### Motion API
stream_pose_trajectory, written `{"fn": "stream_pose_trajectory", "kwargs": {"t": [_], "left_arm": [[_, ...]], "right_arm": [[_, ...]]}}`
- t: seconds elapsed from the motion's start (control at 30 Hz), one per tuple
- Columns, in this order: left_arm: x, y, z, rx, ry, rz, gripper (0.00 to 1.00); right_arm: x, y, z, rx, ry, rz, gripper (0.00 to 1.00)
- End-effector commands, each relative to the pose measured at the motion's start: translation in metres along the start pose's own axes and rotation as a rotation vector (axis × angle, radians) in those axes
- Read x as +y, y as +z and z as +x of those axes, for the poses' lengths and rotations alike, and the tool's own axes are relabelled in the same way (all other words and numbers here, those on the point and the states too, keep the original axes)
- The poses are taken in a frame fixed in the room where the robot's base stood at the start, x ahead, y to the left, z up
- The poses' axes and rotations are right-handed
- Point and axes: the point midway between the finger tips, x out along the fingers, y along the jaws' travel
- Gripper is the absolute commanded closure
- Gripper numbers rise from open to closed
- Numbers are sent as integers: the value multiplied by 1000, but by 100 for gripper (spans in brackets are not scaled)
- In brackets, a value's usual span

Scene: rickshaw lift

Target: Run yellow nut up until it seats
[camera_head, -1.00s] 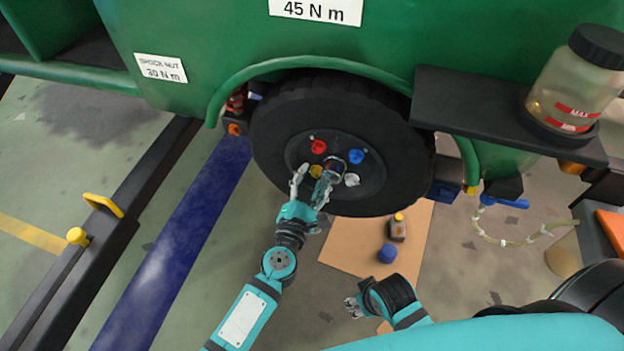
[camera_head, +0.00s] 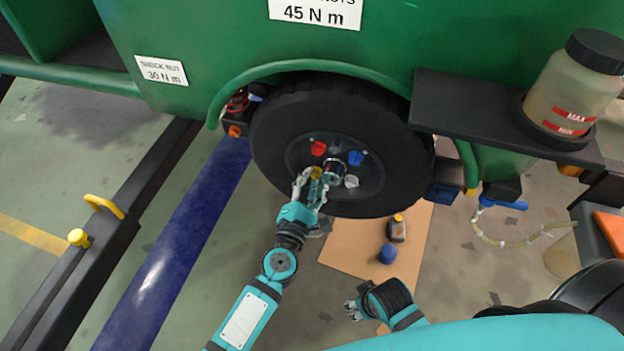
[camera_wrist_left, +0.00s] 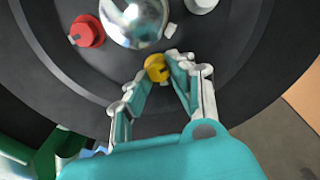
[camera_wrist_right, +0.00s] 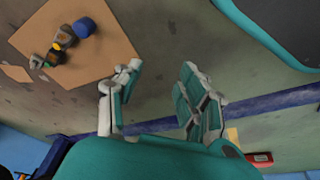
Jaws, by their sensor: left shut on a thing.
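The yellow nut (camera_head: 316,172) sits at the lower left of the wheel hub, and it also shows in the left wrist view (camera_wrist_left: 157,68). My left gripper (camera_head: 311,178) is at the wheel, with its fingertips (camera_wrist_left: 160,76) closed around the yellow nut. The wheel (camera_head: 275,130) also carries a red nut (camera_head: 318,148), a blue nut (camera_head: 356,158) and a white nut (camera_head: 351,181) around a shiny hub cap (camera_wrist_left: 135,18). Whether the yellow nut touches the wheel face cannot be told. My right gripper (camera_wrist_right: 157,85) is open and empty, low above the floor.
A fluid reservoir (camera_head: 570,95) stands on a dark shelf at right.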

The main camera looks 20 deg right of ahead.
Motion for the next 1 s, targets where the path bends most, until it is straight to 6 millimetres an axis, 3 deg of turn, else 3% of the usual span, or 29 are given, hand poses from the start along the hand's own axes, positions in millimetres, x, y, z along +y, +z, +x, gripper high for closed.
{"fn": "stream_pose_trajectory", "kwargs": {"t": [1.0], "left_arm": [[4, 2, -1, 1, -4, 906, 100]], "right_arm": [[-6, 70, 86, -65, -9, -11, 60]]}}
